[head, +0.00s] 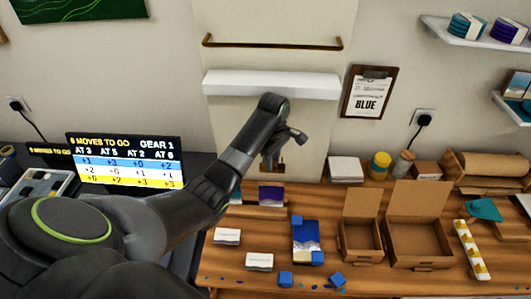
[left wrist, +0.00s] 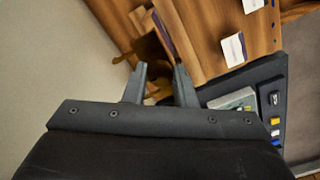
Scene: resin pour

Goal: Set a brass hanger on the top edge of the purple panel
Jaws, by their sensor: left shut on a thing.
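The purple panel (head: 271,195) stands at the back of the wooden bench, just below my left gripper in the head view. Its purple face also shows in the left wrist view (left wrist: 163,32), beyond the fingertips. My left gripper (head: 276,156) is in front of the wall, under the white shelf. It is shut on a small brass hanger (head: 272,167), which hangs below the fingers, above the panel. In the left wrist view a brown-gold bit of the hanger (left wrist: 159,88) shows between the fingers (left wrist: 161,78). Whether hanger and panel touch is unclear. My right gripper is out of view.
A white shelf (head: 275,85) and a brass rail (head: 272,43) are on the wall above. A blue-and-white panel (head: 307,242), blue cubes (head: 285,279) and white cards (head: 227,236) lie on the bench (head: 225,280). Open cardboard boxes (head: 418,242) stand to the right.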

